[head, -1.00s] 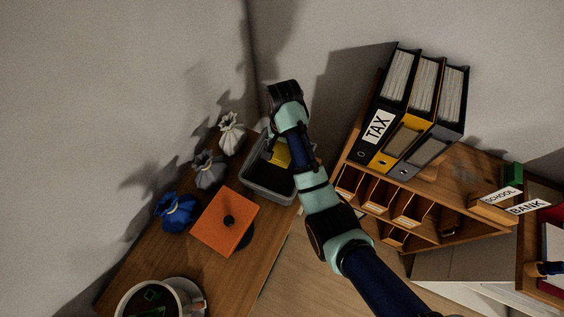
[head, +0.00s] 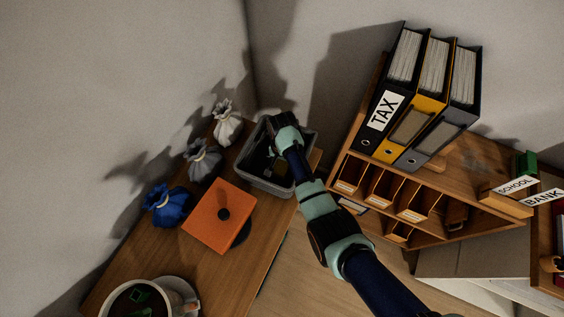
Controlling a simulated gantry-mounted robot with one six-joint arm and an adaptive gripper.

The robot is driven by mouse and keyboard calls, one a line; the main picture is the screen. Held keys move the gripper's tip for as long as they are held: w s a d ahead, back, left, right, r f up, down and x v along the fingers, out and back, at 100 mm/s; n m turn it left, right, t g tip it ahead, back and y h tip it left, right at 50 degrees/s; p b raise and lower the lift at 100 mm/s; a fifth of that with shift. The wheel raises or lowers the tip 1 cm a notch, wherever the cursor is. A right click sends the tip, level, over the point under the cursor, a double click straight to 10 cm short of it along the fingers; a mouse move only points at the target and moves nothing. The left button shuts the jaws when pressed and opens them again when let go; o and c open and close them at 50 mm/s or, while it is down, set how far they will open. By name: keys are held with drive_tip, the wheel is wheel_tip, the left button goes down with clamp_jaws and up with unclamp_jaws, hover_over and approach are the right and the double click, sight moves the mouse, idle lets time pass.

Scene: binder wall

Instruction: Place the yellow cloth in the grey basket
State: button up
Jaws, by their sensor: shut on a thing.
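The grey basket (head: 262,185) stands at the back right end of the wooden desk, close to the wall corner. My gripper (head: 271,155) points down inside the basket's opening, partly hidden by my own wrist and in shadow. Whether the cloth touches the basket floor I cannot tell.
White (head: 227,122), grey (head: 203,158) and blue (head: 168,205) tied sacks line the wall. A mug (head: 140,300) stands in front. Binders (head: 408,95) top a wooden organizer (head: 385,187) to the right.

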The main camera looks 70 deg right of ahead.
drive_tip(key=shift+w+d+r, duration=0.1)
drive_tip(key=shift+f, duration=0.2)
drive_tip(key=o, duration=1.1)
drive_tip(key=shift+o, duration=0.2)
drive_tip(key=shift+r, duration=0.1)
wheel_tip(320, 180, up, 12)
drive_tip(key=p, duration=0.3)
drive_tip(key=shift+r, duration=0.1)
